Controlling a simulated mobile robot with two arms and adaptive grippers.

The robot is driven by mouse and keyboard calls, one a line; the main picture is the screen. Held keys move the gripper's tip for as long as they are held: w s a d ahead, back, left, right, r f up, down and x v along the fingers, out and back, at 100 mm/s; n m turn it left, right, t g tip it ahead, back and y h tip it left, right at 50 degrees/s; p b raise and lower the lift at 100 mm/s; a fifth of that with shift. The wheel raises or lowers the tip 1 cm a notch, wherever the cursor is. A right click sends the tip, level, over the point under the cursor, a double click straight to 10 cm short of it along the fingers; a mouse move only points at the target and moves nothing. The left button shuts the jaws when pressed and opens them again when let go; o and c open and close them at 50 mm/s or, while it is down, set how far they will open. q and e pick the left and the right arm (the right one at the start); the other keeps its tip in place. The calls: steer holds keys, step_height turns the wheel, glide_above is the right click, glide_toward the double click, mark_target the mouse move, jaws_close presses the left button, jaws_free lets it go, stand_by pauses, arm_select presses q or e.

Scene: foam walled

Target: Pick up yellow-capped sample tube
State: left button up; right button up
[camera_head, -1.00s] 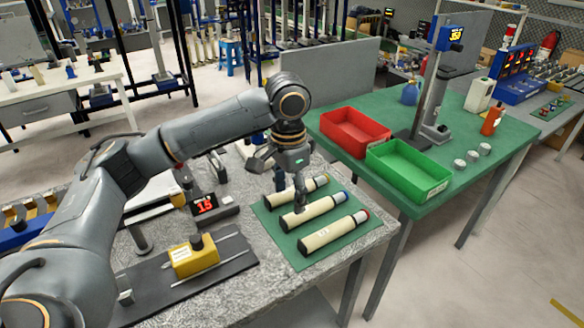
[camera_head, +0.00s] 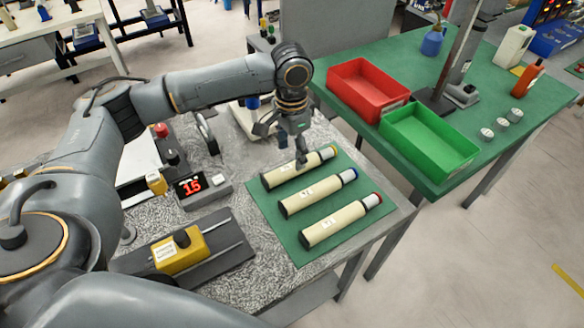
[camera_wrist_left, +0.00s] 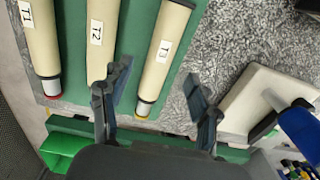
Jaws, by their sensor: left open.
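The yellow-capped sample tube (camera_head: 285,173) is cream with a silver collar and lies at the back of a green mat (camera_head: 265,213). Its label reads T3 in the left wrist view (camera_wrist_left: 165,50). A blue-capped tube (camera_head: 312,194) and a red-capped tube (camera_head: 335,222) lie beside it, roughly parallel. My left gripper (camera_head: 301,160) is over the yellow-capped tube, pointing down. In the left wrist view its fingers (camera_wrist_left: 157,78) are apart and empty, with the tube's capped end between them, nearer the left finger. Contact cannot be told. My right gripper is not in view.
A red bin (camera_head: 366,108) and a green bin (camera_head: 436,164) stand on the green table to the right. A display (camera_head: 190,186) and a yellow block on a dark plate (camera_head: 225,255) are left of the mat. A pale-topped item (camera_wrist_left: 255,95) lies near the right finger.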

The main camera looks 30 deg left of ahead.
mark_target(292, 165)
arm_select(q)
steer(key=shift+f, duration=0.6)
step_height(292, 165, down, 4)
steer(key=shift+w+r+p, duration=0.1)
steer(key=shift+r+p, duration=0.1)
steer(key=shift+p, duration=0.25)
steer(key=shift+f, duration=0.4)
steer(key=shift+c, duration=0.5)
steer(key=c, duration=1.1)
jaws_close()
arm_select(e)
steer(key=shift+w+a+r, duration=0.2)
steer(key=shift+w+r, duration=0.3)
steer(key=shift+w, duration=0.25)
